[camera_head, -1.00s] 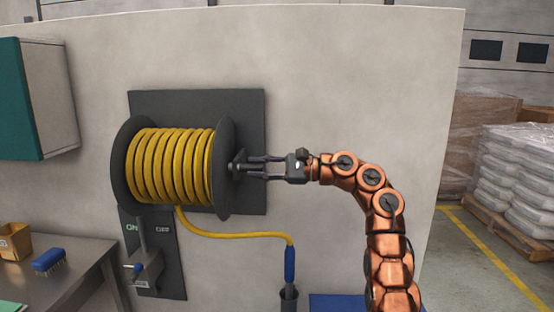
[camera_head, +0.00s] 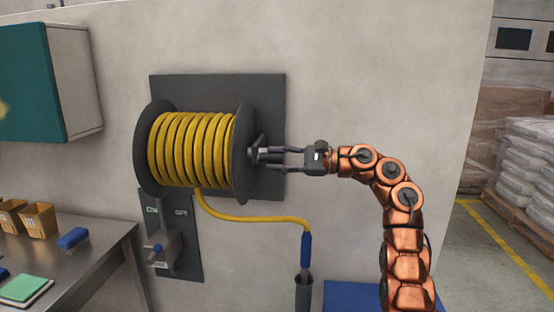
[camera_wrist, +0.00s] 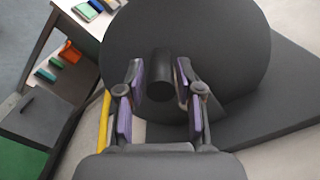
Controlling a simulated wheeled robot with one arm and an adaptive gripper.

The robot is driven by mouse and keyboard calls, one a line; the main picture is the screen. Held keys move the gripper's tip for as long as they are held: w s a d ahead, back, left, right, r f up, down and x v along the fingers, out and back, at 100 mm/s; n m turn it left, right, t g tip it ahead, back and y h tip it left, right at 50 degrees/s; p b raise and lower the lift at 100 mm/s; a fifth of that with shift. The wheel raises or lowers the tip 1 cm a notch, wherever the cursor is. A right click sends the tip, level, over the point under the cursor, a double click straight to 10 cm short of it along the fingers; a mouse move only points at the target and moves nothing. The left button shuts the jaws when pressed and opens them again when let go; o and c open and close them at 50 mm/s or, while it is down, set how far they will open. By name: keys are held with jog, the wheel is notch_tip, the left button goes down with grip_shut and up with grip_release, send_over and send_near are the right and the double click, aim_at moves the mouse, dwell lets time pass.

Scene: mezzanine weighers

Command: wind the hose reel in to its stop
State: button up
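The hose reel (camera_head: 243,155) is mounted on a dark wall plate, with yellow hose (camera_head: 192,150) wound around its drum. A length of hose sags from the drum to a blue nozzle (camera_head: 305,250), which sits upright in a grey tube holder (camera_head: 304,291). A dark crank handle (camera_wrist: 160,72) sticks out from the reel's right flange. My gripper (camera_head: 274,158) reaches in from the right at the handle. In the wrist view its purple-padded fingers (camera_wrist: 160,98) stand apart on either side of the handle, with gaps visible. The handle's far end is hidden.
A metal bench (camera_head: 110,238) with small bins and a blue brush (camera_head: 73,239) is at left. A teal cabinet (camera_head: 30,85) hangs above it.

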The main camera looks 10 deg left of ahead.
jog(key=shift+o, duration=1.1)
jog(key=shift+r, duration=0.1)
jog(key=shift+d, duration=0.1)
jog(key=d, duration=1.2)
jog(key=shift+w, duration=0.25)
